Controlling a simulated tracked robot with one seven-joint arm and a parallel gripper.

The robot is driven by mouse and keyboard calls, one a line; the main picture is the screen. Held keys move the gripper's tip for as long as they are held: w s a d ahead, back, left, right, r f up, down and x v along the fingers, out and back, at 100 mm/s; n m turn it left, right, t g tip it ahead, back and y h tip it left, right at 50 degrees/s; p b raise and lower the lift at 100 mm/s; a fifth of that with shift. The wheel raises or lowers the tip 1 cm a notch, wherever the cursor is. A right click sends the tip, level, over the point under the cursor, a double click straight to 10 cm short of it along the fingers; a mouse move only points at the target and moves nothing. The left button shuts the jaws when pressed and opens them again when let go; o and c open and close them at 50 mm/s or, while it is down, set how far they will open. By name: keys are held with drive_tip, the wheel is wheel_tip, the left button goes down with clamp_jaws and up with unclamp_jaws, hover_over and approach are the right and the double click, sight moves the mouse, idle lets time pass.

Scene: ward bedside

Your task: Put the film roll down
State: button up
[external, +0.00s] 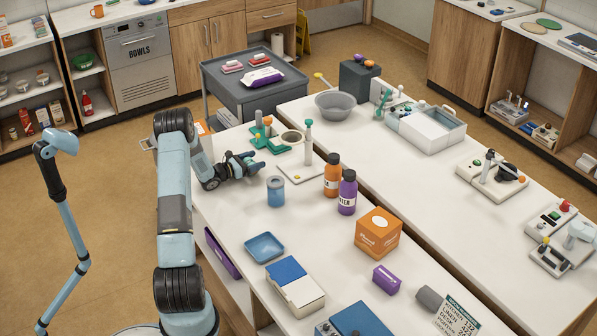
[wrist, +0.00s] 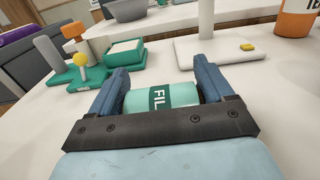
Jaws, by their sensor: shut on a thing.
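The film roll (wrist: 160,97) is a pale teal cylinder with a dark green label reading "FIL". It lies on its side between the two blue fingers of my gripper (wrist: 163,88) in the wrist view. My gripper is shut on it. In the external view my gripper (external: 250,164) is low over the near-left part of the white table (external: 225,217), and I cannot make out the roll there. Whether the roll touches the table top is not clear.
A green stand (external: 268,137) and a white post stand (external: 308,150) are just beyond my gripper. A blue-grey canister (external: 276,192) is to its right, with an orange bottle (external: 332,175) and a purple bottle (external: 347,192) further right. Bare table lies before the blue tray (external: 264,247).

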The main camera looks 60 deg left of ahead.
sight(246, 163)
drive_tip(key=o, duration=1.1)
drive_tip(key=shift+f, duration=0.1)
drive_tip(key=s, duration=0.7)
wheel_tip(246, 163, up, 8)
drive_tip(key=shift+s, duration=0.25)
